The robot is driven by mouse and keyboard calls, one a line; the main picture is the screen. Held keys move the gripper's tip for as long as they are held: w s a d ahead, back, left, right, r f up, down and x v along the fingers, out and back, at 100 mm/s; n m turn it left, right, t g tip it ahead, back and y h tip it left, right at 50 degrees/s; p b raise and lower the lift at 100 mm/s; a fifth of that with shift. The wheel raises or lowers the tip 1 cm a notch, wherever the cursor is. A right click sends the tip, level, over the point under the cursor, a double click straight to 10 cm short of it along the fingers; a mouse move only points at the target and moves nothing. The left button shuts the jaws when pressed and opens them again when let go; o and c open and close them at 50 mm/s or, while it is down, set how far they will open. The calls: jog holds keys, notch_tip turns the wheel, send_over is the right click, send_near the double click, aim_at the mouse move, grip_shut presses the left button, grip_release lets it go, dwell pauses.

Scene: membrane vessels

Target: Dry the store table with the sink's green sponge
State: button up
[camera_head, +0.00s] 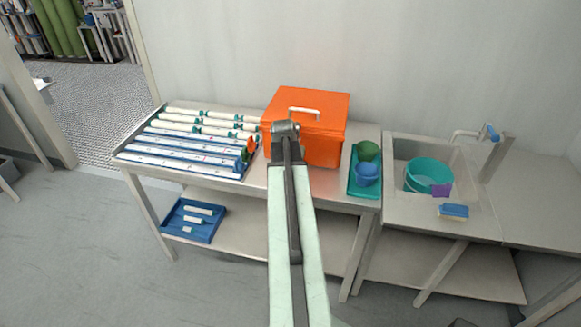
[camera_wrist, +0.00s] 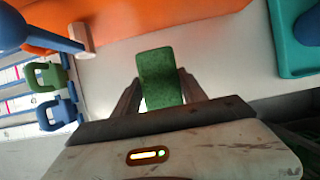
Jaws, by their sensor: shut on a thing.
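The green sponge (camera_wrist: 160,72) shows in the wrist view, upright in the picture between the two fingers. My gripper (camera_wrist: 158,84) is shut on it, over or on the steel store table (camera_wrist: 220,55). I cannot tell whether the sponge touches the top. In the head view my arm hides the sponge and fingers, and the arm's end is in front of the orange box on the store table (camera_head: 335,188). The sink (camera_head: 399,207) is to the right. I cannot make out any wet patch on the table.
An orange lidded box (camera_head: 322,148) stands at the table's back. White tubes (camera_head: 190,147) lie in a rack at left. A green tray (camera_head: 353,183) with green and blue cups is at right. The sink holds a teal bucket (camera_head: 428,172); a blue-and-yellow sponge (camera_head: 453,211) lies on its front edge.

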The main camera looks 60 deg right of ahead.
jog(key=shift+r+p, duration=0.8)
jog(key=shift+r, duration=0.4)
notch_tip(320, 180, up, 3)
jog(key=p, duration=0.3)
jog(key=shift+r, duration=0.1)
jog(key=shift+s, duration=0.1)
